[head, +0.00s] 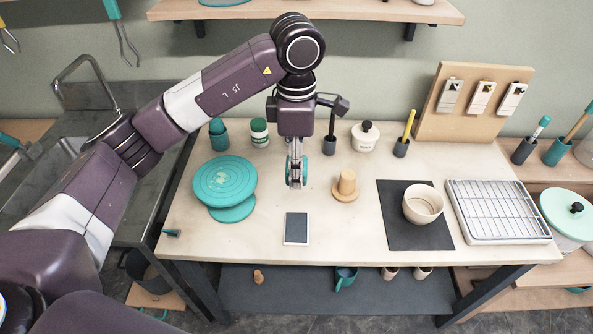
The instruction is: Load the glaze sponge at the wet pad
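My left gripper (296,184) hangs above the table, pointing down, with its fingers seen close together. Whether they are open or shut cannot be told, and I see nothing clearly held in them. My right gripper is not in view.
A teal turntable (225,181) stands left of the gripper. A cream bowl (422,204) sits on a dark mat (397,230), with a wire rack (495,211) farther right. Jars and a tool holder (401,147) line the back. The front left table is mostly clear.

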